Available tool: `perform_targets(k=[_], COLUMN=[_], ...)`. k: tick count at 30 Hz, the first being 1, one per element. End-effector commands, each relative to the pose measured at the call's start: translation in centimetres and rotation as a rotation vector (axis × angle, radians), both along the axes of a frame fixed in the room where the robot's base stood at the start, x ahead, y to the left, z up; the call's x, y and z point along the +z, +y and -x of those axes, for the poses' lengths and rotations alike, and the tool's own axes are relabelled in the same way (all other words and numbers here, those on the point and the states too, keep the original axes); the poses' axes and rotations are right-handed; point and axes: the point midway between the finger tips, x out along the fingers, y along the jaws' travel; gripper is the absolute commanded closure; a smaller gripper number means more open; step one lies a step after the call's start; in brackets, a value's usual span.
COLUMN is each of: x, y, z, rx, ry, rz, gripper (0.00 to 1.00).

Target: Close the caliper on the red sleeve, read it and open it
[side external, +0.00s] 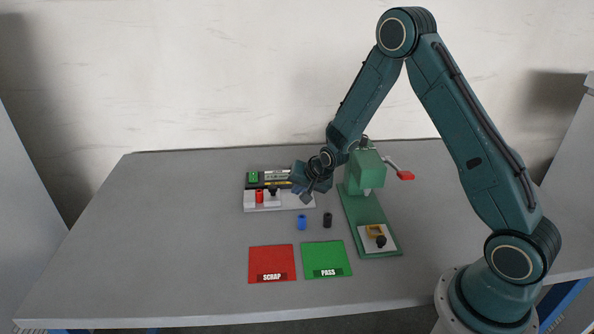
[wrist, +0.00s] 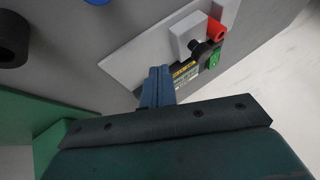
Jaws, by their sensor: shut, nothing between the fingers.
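The caliper stands on a white base (side external: 282,204) at the back centre of the table, with a green display (side external: 253,177) at its left end. The red sleeve (side external: 259,197) stands at the caliper's left part, beside a black knob (side external: 272,191). In the wrist view the red sleeve (wrist: 216,29) is next to a light grey jaw block (wrist: 186,36) and the black knob (wrist: 203,50); whether the jaws touch the sleeve I cannot tell. My gripper (wrist: 158,72) is shut and empty, over the caliper base, apart from the knob. The display's reading is too small to read.
A blue sleeve (side external: 302,222) and a black sleeve (side external: 327,220) stand in front of the caliper. A green press (side external: 364,172) with a red-tipped lever (side external: 405,175) stands to the right. A red SCRAP mat (side external: 272,260) and green PASS mat (side external: 326,257) lie nearer. The table's left side is clear.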

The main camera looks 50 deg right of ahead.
Motion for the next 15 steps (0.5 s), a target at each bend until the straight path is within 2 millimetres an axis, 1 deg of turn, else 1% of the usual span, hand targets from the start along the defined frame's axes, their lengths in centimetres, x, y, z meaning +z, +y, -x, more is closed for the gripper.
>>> perform_targets(k=[1,6,9,15], x=[0.2,0.2,0.2,0.2], y=[0.6,1.4,1.8,2.0], z=[-0.8,-2.3,-2.9,-3.3], rx=[0.005,0.004,0.005,0.004], ry=[-0.005,-0.003,-0.002,-0.004], rz=[0.000,0.000,-0.001,-0.001], gripper=[1.00,1.00,1.00,1.00])
